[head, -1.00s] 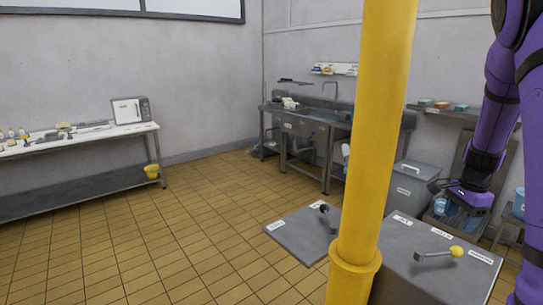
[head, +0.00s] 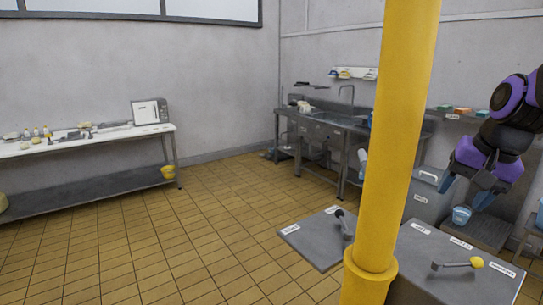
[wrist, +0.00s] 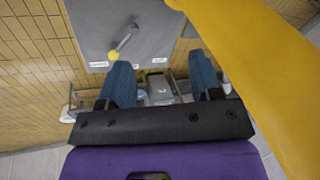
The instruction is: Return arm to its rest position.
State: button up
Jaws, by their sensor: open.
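My purple arm (head: 505,110) is at the right edge of the head view, bent with its forearm angled down to the left. My gripper (head: 466,190) is at its end, with two blue fingers spread apart and nothing between them. The wrist view also shows my gripper (wrist: 162,85), open and empty. It is above and behind the grey cabinet (head: 440,280) in the head picture, apart from it. A lever with a yellow knob (head: 477,262) is on the cabinet top.
A yellow pole (head: 398,130) stands close in front. Left of it is a grey panel with a dark-knobbed lever (head: 345,224). A steel sink (head: 325,130) and a grey bin (head: 428,198) stand behind. A side table (head: 80,143) is at the left. The tiled floor between is clear.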

jog(key=s+a+r+n+t, duration=0.1)
jog(key=s+a+r+n, duration=0.1)
jog(key=s, duration=0.4)
jog(key=s+a+r+n+t+h, duration=0.1)
jog(key=s+a+n, duration=0.4)
jog(key=s, duration=0.1)
jog(key=shift+s+a+r, duration=0.15)
jog(key=shift+a+r, duration=0.1)
jog(key=shift+r, duration=0.1)
